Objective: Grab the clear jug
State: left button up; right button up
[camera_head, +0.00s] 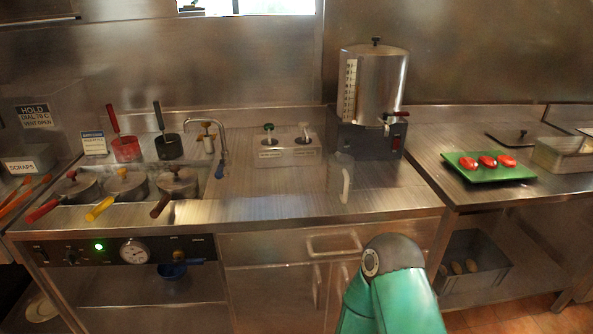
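The clear jug (337,174) stands upright on the steel counter, in front of the silver urn. It is see-through and hard to make out against the metal; its pale handle faces the front right. Neither of my grippers shows in the head view. A green and grey link of one of my arms rises at the bottom, right of centre, below the counter's front edge and apart from the jug.
The silver urn (378,85) with a tap stands behind the jug. A two-hole steel holder (286,155) is to its left, then lidded pots (125,184) with coloured handles. A green tray (490,174) with red items lies right. Counter in front of the jug is clear.

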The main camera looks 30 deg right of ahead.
aim_at(339, 175)
jog(key=i, duration=0.95)
jog(key=z, duration=0.5)
